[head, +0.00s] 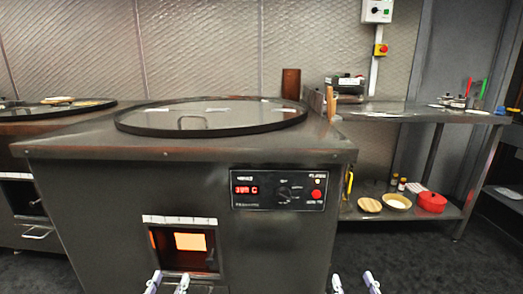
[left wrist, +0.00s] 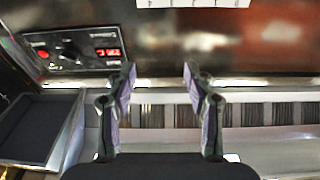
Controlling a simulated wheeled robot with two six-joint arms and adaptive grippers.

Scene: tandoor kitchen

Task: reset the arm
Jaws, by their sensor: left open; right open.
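My left gripper (head: 167,283) is at the bottom edge of the head view, in front of the tandoor's glowing opening. Only its fingertips show there. In the left wrist view its two fingers (left wrist: 159,80) are spread apart with nothing between them. My right gripper (head: 354,283) is at the bottom edge of the head view, to the right of the tandoor front. Its fingertips are apart with nothing seen between them. The rest of both arms is out of the head view.
The dark tandoor (head: 110,190) stands ahead, with a round lid (head: 215,118) on top and a control panel (head: 279,190) in front. A steel table (head: 410,117) at right has a lower shelf holding a red pot (head: 431,202) and bowls. Dark floor shows at the right.

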